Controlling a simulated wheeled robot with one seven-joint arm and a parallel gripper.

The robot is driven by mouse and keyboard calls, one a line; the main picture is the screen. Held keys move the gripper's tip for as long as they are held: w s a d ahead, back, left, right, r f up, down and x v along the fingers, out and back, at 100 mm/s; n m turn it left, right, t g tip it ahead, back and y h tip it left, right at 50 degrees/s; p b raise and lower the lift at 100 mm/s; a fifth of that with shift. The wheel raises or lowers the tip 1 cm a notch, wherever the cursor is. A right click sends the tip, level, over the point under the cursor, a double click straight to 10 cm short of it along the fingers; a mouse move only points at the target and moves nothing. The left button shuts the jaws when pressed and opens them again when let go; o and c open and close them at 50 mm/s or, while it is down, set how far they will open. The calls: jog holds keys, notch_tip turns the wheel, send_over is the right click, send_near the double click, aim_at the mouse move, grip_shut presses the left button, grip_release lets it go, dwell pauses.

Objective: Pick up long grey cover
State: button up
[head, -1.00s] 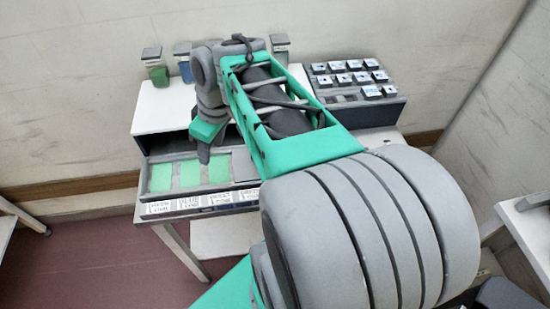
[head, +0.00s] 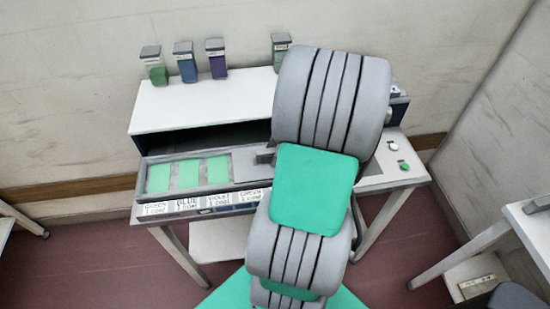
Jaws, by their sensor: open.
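A flat grey plate (head: 247,172), which looks like the long grey cover, lies on the front of the bench, right of the green panels. A small dark block (head: 265,156), perhaps its handle, shows at the edge of my arm. My arm hides most of the plate's middle. My gripper is hidden behind my own arm links, so its place relative to the plate cannot be told.
Three green panels (head: 190,175) sit in a grey frame above several labels. A white shelf (head: 205,108) stands behind, with several small jars on top (head: 216,58). Buttons (head: 404,166) are at the bench's right. Walls stand behind and right.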

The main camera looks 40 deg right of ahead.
grip_shut()
dwell(0.4)
dwell(0.4)
